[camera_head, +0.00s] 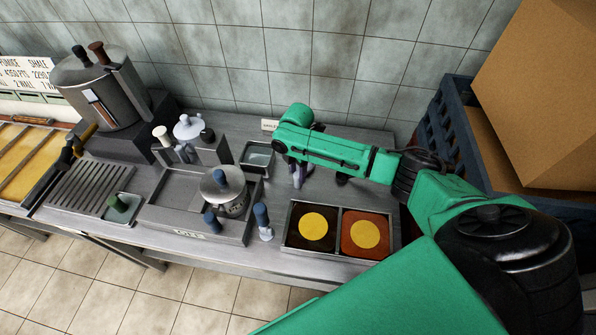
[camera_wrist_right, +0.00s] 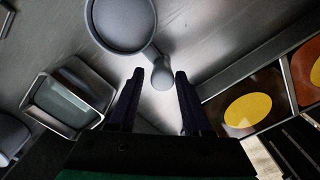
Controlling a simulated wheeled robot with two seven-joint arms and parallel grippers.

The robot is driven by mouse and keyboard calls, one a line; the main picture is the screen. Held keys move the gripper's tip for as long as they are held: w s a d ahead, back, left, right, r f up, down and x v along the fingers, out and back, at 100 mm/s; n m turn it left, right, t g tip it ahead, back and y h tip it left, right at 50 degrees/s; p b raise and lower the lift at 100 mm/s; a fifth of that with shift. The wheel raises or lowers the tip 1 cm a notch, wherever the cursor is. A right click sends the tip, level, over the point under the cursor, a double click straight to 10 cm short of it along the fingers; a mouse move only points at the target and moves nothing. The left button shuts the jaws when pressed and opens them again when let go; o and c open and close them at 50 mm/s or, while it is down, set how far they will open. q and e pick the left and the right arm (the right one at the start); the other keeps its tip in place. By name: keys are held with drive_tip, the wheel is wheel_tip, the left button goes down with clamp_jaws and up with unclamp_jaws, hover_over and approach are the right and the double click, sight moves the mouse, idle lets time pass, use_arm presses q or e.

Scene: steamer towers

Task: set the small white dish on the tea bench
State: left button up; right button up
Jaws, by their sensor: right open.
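A pale grey-white round shallow piece (camera_wrist_right: 122,24), with a short stem ending in a rounded knob, lies beneath my right gripper in the right wrist view. It looks like the small white dish, but I cannot be sure. My right gripper (camera_wrist_right: 160,72) is open, its two fingers either side of the knob in that view; I cannot tell whether they touch it. In the head view the right gripper (camera_head: 298,174) points down over the grey metal bench (camera_head: 330,184), and the arm hides part of that area. I cannot tell which part is the tea bench. My left gripper is out of view.
A square metal-rimmed tray (camera_head: 257,157) sits left of the gripper. Two square wells with yellow discs (camera_head: 313,226) lie in front. A lidded pot (camera_head: 223,187), a white kettle-like pot (camera_head: 188,128) and a large urn (camera_head: 98,88) stand leftward. A blue crate (camera_head: 440,125) is at right.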

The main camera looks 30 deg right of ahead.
drive_tip(key=shift+w+r+p, duration=0.15)
drive_tip(key=shift+r+p, duration=0.45)
drive_tip(key=shift+r, duration=0.15)
drive_tip(key=shift+w+r+p, duration=0.15)
drive_tip(key=shift+r+p, duration=0.4)
drive_tip(key=shift+r, duration=0.2)
drive_tip(key=shift+r, duration=0.1)
drive_tip(key=o, duration=0.6)
drive_tip(key=shift+c, duration=0.2)
wheel_tip(320, 180, up, 14)
drive_tip(key=b, duration=0.3)
drive_tip(key=shift+r, duration=0.2)
